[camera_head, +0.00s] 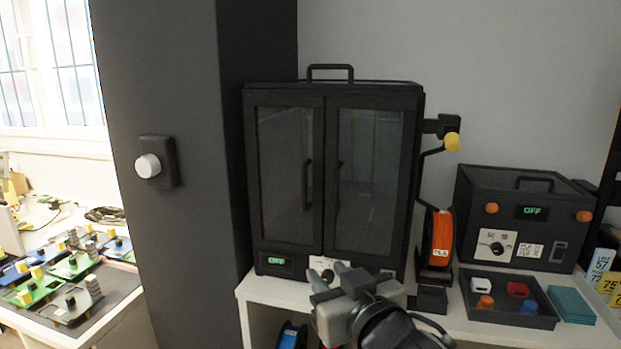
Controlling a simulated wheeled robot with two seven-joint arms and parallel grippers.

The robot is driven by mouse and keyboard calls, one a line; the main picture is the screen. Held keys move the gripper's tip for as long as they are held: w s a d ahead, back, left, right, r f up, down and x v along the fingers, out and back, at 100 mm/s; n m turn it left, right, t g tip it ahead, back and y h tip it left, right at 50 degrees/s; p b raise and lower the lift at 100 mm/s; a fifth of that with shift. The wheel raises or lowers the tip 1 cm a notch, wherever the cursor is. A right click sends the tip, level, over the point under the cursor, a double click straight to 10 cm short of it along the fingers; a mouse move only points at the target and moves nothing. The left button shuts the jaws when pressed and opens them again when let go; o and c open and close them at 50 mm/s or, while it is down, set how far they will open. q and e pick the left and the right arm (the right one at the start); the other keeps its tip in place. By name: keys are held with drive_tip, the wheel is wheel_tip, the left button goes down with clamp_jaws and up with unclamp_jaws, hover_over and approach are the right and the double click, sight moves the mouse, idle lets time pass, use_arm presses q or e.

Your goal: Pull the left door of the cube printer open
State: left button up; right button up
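The cube printer is a tall black cabinet (333,87) with two glass-paned doors, standing on a white shelf. Its left door (286,180) looks closed, with a dark vertical handle (307,185) near the middle seam. Its right door (371,180) also looks closed; its handle shows faintly by the seam. My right gripper (328,279) is in front of the printer's lower edge, below the doors and apart from the left handle. Its two fingertips stand apart with nothing visible between them. My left gripper is not in view.
A dark pillar (190,80) stands close to the printer's left side. An orange spool (438,238) and a yellow knob (452,141) are on its right. Further right are a black box (520,215) and a parts tray (510,312). The white shelf (262,293) has a narrow front edge.

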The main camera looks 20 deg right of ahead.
drive_tip(key=m+t+h, duration=0.1)
approach(305, 189)
drive_tip(key=w+p, duration=0.3)
drive_tip(key=w, duration=0.4)
drive_tip(key=shift+w+f, duration=0.1)
drive_tip(key=shift+w, duration=0.1)
drive_tip(key=shift+w+f, duration=0.1)
drive_tip(key=shift+w, duration=0.7)
clamp_jaws()
